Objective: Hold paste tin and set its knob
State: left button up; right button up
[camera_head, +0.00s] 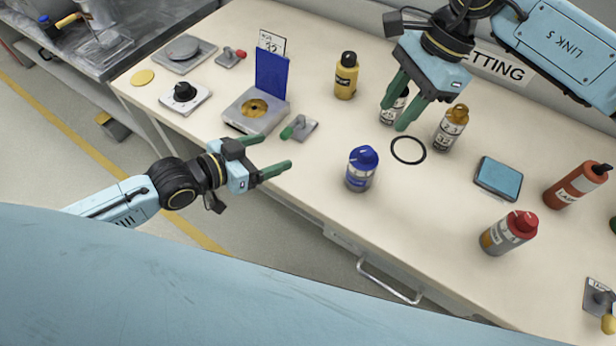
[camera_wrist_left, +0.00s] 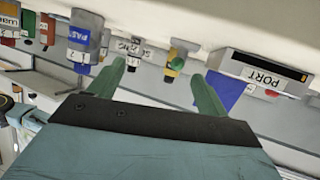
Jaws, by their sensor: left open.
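The paste tin (camera_head: 360,172) is a blue-capped bottle standing upright near the table's front edge. In the left wrist view it shows at upper left, with part of a "PAST" label (camera_wrist_left: 80,42). Its knob is the blue cap (camera_head: 363,156); any mark on it is too small to read. My left gripper (camera_head: 277,151) is open and empty, left of the tin and apart from it. My right gripper (camera_head: 395,116) has its green fingers apart, beyond the tin, in front of a white-labelled bottle (camera_head: 394,110); I cannot tell whether they touch that bottle.

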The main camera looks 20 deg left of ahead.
aim_at(362, 170)
pick_arm(q)
jog(key=s+d+r+m, duration=0.1)
jog(key=d, duration=0.2)
jog(key=s+d+r+m+g+h, duration=0.1)
jog(key=s+d, duration=0.1)
jog(key=d, duration=0.2)
jog(key=s+d+r+m+g+h, duration=0.1)
jog(key=s+d, duration=0.1)
jog(key=d, duration=0.1)
jog(key=shift+s+d, duration=0.25)
jog(key=shift+d, duration=0.1)
jog(key=x, duration=1.3)
jog(key=shift+f, duration=0.15)
